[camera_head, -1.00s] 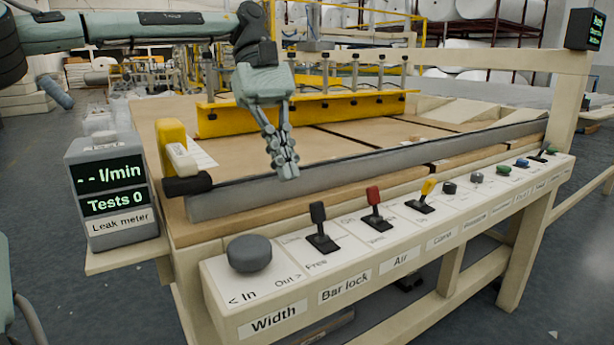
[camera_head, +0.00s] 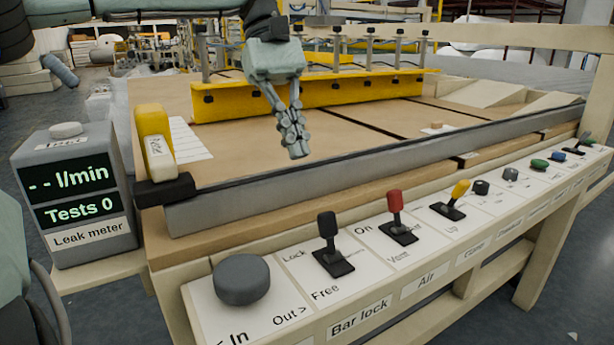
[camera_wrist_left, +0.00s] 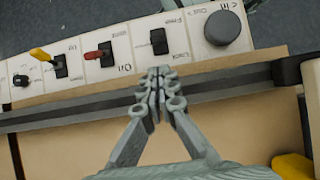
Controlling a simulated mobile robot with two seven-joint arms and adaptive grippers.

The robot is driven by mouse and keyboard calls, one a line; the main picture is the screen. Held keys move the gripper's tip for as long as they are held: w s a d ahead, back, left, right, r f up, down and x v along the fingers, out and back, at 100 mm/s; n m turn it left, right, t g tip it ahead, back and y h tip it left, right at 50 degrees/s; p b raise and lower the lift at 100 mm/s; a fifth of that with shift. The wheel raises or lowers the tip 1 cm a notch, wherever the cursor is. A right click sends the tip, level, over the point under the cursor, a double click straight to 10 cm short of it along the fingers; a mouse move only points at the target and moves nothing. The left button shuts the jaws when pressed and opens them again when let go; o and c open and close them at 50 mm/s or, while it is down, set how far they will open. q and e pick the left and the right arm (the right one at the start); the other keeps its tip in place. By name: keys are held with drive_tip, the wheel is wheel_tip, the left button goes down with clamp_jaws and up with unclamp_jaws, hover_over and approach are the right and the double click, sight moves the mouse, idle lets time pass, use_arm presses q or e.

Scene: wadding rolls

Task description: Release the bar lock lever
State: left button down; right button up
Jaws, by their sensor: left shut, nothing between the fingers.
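The bar lock lever (camera_head: 328,228) is a black-handled lever on a black base. It stands on the white control panel between a "Lock" label at the back and a "Free" label at the front. It also shows in the left wrist view (camera_wrist_left: 158,40), beyond the fingertips. My left gripper (camera_head: 297,150) is shut and empty. It hangs above the wooden table, behind the grey bar (camera_head: 330,173), apart from the lever. In the left wrist view the shut fingertips (camera_wrist_left: 158,75) lie in line with the lever. My right gripper is not in view.
A grey width knob (camera_head: 241,280) sits left of the lever, and a red air lever (camera_head: 395,203) sits right. A yellow lever (camera_head: 458,192) and more controls follow. The leak meter (camera_head: 75,195) stands at the left. A yellow beam (camera_head: 310,96) spans the table behind my gripper.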

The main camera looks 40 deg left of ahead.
sight(330, 237)
use_arm(q)
drive_tip(key=x, duration=0.9)
drive_tip(key=shift+f+b, duration=0.15)
drive_tip(key=shift+b, duration=0.2)
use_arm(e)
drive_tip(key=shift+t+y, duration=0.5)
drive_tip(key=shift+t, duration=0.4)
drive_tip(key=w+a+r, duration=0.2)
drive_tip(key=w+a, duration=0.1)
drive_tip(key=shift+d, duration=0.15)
